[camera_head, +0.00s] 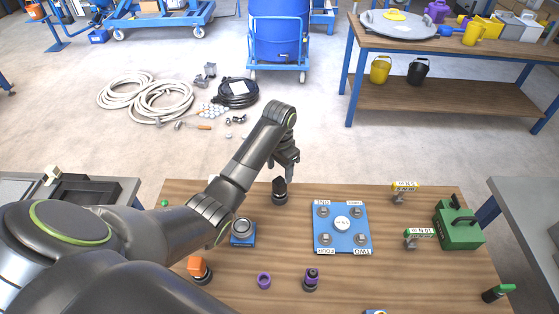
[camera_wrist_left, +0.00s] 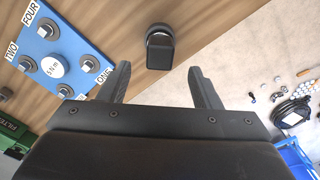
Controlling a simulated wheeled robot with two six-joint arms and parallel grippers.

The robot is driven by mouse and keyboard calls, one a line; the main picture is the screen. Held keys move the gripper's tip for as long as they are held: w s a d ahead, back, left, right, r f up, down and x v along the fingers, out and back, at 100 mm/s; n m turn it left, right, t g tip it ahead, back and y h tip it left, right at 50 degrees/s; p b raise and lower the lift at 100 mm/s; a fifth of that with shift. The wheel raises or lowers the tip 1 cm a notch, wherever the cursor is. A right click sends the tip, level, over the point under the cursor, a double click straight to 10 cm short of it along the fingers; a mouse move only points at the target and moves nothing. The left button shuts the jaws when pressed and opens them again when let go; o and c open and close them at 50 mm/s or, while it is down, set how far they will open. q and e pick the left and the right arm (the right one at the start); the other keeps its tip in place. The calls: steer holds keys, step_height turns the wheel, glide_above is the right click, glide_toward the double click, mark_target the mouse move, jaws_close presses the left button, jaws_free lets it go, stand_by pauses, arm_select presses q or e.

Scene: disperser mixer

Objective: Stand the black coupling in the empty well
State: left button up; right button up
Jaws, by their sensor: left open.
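A black coupling-like piece (camera_head: 279,189) stands upright at the table's far edge. It has a light ring near its base and also shows in the left wrist view (camera_wrist_left: 160,50). My left gripper (camera_head: 287,172) is open and empty, just above and behind this piece. In the wrist view the piece lies just beyond the gap between the two fingertips (camera_wrist_left: 160,72), apart from them. A small blue block with a round metal top (camera_head: 242,230) sits nearer, partly beside my left arm. I cannot tell for sure whether it is the empty well. My right gripper is not in view.
A blue plate with labelled posts (camera_head: 342,247) stands right of the black piece. An orange-topped piece (camera_head: 199,267), purple ring (camera_head: 264,281) and purple-topped piece (camera_head: 311,277) are nearer. A green box (camera_head: 459,226) is at right. Bare wood (camera_head: 415,285) shows at front right.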

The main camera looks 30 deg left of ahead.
arm_select(q)
step_height(320, 180, up, 4)
steer(key=shift+r, duration=0.2)
stand_by(0.5)
